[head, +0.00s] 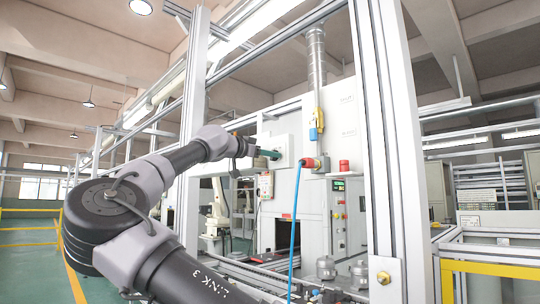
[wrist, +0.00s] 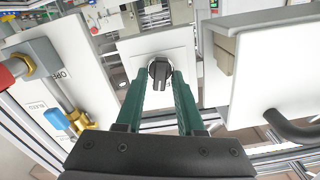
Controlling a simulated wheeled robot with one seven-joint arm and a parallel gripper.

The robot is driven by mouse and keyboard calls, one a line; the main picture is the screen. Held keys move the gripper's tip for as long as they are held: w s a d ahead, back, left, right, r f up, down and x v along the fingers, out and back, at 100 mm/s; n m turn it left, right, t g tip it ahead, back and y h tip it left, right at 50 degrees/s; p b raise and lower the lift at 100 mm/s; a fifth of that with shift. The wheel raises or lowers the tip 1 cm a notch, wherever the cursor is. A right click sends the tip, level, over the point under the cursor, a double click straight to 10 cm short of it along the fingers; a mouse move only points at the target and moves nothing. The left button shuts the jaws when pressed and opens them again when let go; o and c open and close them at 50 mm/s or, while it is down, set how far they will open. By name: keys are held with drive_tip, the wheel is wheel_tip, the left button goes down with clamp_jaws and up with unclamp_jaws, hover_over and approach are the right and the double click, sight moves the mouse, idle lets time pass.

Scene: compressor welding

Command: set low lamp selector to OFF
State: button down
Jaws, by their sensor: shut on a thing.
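The lamp selector (wrist: 160,72) is a dark rotary knob on a white panel (wrist: 135,48) in the wrist view. My gripper (wrist: 159,80) has two green fingers that reach up to the knob, one on each side of it, and it is shut on the knob. The knob's handle points roughly down in the wrist view. No position marks can be read on the panel. In the head view my gripper (head: 270,154) is small, at the white box (head: 284,150), and the knob itself is hidden there.
Left in the wrist view is a panel with a pipe, a red part (wrist: 14,70) and a blue handle (wrist: 57,119). An aluminium post (head: 397,150) stands right of my arm in the head view.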

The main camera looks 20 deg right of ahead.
drive_tip(key=n, duration=0.9)
drive_tip(key=shift+w+a, duration=0.1)
drive_tip(key=shift+w, duration=0.05)
idle(0.4)
drive_tip(key=c, duration=0.8)
unclamp_jaws()
drive_tip(key=v, duration=1)
drive_tip(key=shift+a, duration=0.35)
drive_tip(key=shift+f, duration=0.1)
